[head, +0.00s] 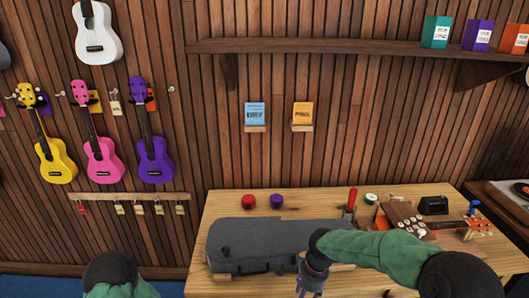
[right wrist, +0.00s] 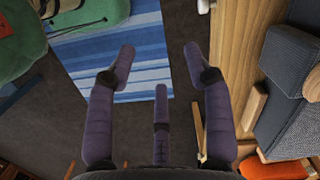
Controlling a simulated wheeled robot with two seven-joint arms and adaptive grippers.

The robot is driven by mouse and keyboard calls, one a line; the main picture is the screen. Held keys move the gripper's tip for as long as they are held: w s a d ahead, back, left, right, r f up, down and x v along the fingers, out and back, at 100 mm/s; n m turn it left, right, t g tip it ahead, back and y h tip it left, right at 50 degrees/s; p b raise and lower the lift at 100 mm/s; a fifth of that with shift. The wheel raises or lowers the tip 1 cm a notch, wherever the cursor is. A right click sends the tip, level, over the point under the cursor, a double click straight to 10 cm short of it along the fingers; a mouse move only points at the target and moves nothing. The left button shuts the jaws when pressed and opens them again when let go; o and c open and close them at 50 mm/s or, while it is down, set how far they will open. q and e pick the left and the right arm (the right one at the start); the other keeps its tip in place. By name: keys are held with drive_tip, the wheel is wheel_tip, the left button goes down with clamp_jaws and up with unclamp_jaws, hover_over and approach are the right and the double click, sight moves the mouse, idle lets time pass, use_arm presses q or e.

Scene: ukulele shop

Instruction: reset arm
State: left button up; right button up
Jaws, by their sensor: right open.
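My right arm reaches in from the right in the head view, over the front part of the workbench (head: 385,285). My right gripper (head: 310,286) hangs down in front of the dark grey instrument case (head: 260,238) and is partly cut off by the lower edge. In the right wrist view, the right gripper (right wrist: 160,52) has its purple-grey fingers spread apart with nothing between them. It is beside the bench's wooden edge (right wrist: 232,60), with floor below. Only a rounded part of my left arm shows at the bottom left of the head view; its gripper is out of view.
A red knob (head: 248,201), a purple knob (head: 277,201) and a red-handled tool (head: 351,199) are behind the case. A ukulele (head: 455,226) lies at the right. Ukuleles hang on the wall. A blue striped rug (right wrist: 118,45) lies on the dark floor.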

drive_tip(key=s+a+f+n+y, duration=0.1)
drive_tip(key=s+f+n, duration=0.25)
drive_tip(key=f, duration=0.35)
drive_tip(key=s+a+f+n+y, duration=0.15)
drive_tip(key=s+f, duration=0.25)
drive_tip(key=f, duration=0.4)
drive_tip(key=s+f+n, duration=0.5)
drive_tip(key=s+f, duration=0.3)
drive_tip(key=s, duration=0.5)
drive_tip(key=shift+s+d+f+n+t, duration=0.15)
drive_tip(key=shift+s+f+n+t, duration=0.2)
drive_tip(key=shift+n+t, duration=0.05)
drive_tip(key=shift+o, duration=0.2)
